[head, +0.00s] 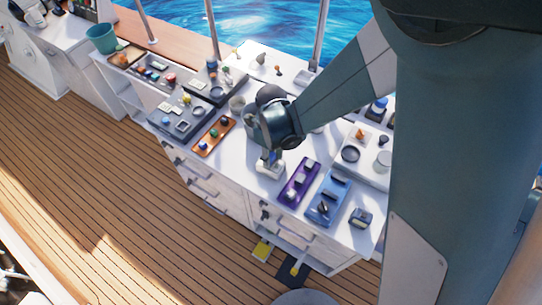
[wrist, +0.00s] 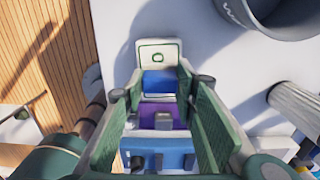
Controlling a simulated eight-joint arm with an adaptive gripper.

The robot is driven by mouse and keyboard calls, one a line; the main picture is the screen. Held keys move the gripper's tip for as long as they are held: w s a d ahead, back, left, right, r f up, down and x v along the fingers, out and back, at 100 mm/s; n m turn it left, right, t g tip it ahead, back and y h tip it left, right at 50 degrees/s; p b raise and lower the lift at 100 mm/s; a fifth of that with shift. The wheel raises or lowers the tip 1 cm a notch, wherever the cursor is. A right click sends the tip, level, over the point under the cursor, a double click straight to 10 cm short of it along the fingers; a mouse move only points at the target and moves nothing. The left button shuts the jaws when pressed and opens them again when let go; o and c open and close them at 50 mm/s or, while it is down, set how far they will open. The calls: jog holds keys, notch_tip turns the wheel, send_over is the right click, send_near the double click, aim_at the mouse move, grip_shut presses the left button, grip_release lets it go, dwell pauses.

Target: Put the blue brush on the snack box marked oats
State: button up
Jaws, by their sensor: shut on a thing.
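My gripper (wrist: 159,84) is over the white counter, its fingers on either side of a flat blue piece (wrist: 158,84), which looks like the blue brush. Its bristles cannot be made out. A white box (wrist: 157,52) with a green ring mark shows directly beyond and below the blue piece. I cannot read whether it says oats. In the head view my gripper (head: 270,157) points down just above a small white thing (head: 270,169) on the counter, likely that box. Whether the blue piece touches the box cannot be told.
A purple tray (head: 298,182) and a blue tray (head: 327,198) with small items lie to the right of my gripper. An orange tray (head: 213,134) is to its left. A round grey container (wrist: 268,15) stands near the top right of the wrist view.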

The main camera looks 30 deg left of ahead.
aim_at(271, 156)
jog(key=o, duration=0.9)
jog(key=shift+r, duration=0.1)
jog(key=shift+r, duration=6)
